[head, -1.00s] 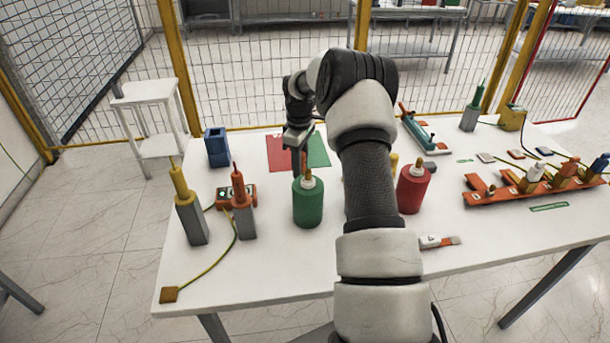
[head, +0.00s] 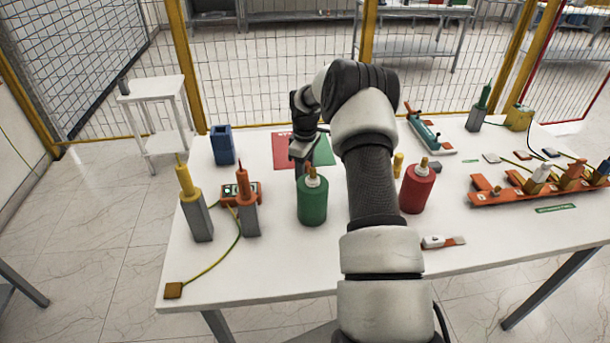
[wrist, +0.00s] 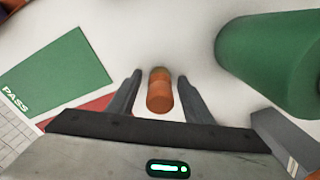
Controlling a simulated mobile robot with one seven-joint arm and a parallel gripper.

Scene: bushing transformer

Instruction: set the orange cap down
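The orange cap (wrist: 159,92) is a small cylinder in the middle of the wrist view. It sits between the two fingers of my gripper (wrist: 159,77), with a narrow gap visible on each side. The fingers look open around it and apart from it. The cap appears to be at the white table top, though its contact with the table is hard to see. In the head view my gripper (head: 301,172) is low behind the green cylinder (head: 312,203), which hides the fingertips and the cap.
The green cylinder stands close on the right in the wrist view (wrist: 275,62). A green PASS patch (wrist: 60,75) and a red patch (head: 285,150) lie beside my gripper. A blue holder (head: 222,146) and a red cylinder (head: 416,190) stand further out.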

